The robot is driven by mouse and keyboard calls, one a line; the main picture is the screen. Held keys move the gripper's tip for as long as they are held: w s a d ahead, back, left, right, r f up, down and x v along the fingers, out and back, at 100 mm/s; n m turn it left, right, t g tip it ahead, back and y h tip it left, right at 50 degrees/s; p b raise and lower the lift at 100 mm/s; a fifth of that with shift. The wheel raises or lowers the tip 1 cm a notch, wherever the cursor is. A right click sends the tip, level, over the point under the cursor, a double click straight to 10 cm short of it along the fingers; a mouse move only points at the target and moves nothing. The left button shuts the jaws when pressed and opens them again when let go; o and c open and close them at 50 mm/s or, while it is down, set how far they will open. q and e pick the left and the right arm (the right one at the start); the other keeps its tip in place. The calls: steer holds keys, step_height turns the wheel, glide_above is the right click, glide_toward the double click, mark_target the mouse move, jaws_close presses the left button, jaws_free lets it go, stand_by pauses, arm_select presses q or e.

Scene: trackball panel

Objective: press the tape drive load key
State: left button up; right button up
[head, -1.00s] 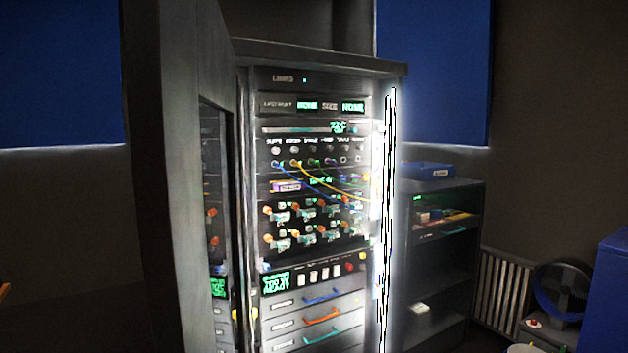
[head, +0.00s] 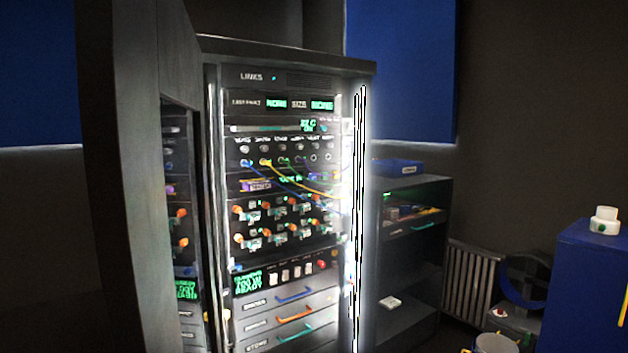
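The tall equipment rack (head: 290,78) stands open left of centre in the head view. A unit with a purple cassette-like block (head: 258,185) and a small green readout (head: 291,180) sits mid-rack and looks like the tape drive. Its load key is too small to make out, and blue and yellow cables cross in front of its right part. Lower down is a panel with a green screen (head: 248,282), several pale keys (head: 284,273) and a red button (head: 321,265). Neither of my grippers is in view.
The open rack door (head: 125,180) stands at the left. A dark shelf unit (head: 415,255) stands right of the rack, with a radiator (head: 473,278) beyond it. A blue cabinet (head: 580,290) with a white bottle (head: 604,221) on top is at the right.

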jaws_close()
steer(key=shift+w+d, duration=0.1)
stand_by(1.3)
